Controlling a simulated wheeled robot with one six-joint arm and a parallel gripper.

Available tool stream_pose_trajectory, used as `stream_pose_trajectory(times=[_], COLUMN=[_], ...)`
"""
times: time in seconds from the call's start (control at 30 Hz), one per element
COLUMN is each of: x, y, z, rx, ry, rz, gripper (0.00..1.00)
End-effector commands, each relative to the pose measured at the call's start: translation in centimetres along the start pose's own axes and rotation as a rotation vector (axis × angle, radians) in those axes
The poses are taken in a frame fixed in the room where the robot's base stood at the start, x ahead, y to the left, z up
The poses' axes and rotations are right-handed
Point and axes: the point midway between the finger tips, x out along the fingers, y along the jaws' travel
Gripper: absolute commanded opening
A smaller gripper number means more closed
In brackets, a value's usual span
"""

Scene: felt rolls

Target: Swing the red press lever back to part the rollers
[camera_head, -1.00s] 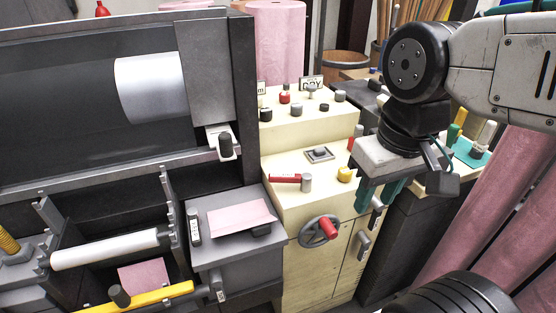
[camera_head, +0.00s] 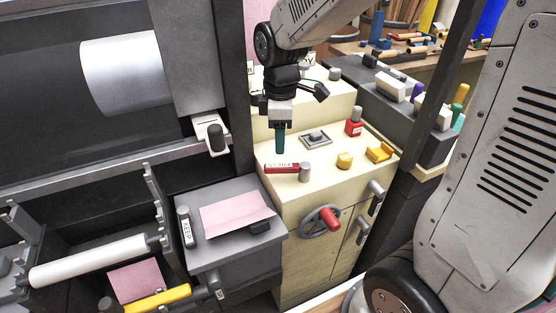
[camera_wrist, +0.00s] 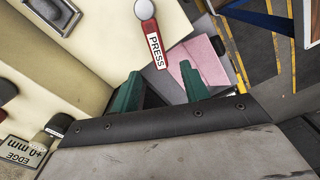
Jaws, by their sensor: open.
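The red press lever (camera_head: 281,168) lies flat on the cream cabinet top, with a grey round post (camera_head: 304,172) at its right end. In the wrist view its red arm (camera_wrist: 157,50) reads PRESS and points towards my fingers. My gripper (camera_head: 280,140) is above and slightly behind the lever's left end, teal fingers pointing down. In the wrist view the fingers (camera_wrist: 160,86) are apart with nothing between them; the lever's tip is just beyond the gap. A large silver roller (camera_head: 128,72) and a white roller (camera_head: 88,260) are at the left.
The cream cabinet (camera_head: 330,255) also carries a square plate (camera_head: 315,138), a red block (camera_head: 353,127) and yellow pieces (camera_head: 379,153). A red-handled wheel (camera_head: 321,221) is on its front. A grey stand with pink felt (camera_head: 236,213) is at its left. A dark frame post rises close left of my gripper.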

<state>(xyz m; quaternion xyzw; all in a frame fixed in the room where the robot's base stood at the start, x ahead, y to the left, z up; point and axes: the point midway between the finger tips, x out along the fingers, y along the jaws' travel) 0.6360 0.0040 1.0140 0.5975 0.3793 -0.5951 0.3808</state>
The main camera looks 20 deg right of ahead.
Motion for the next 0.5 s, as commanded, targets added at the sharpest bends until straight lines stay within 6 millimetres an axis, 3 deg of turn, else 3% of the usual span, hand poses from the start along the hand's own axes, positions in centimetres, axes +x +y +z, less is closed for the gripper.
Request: stream_pose_trajectory(times=[0.23, 0.5], x=[2.6, 6.8], y=[0.6, 0.6], z=[-0.6, -0.6], rx=[-0.056, -0.053], ry=[-0.004, -0.004], rz=[-0.007, -0.007], gripper=[0.45, 0.45])
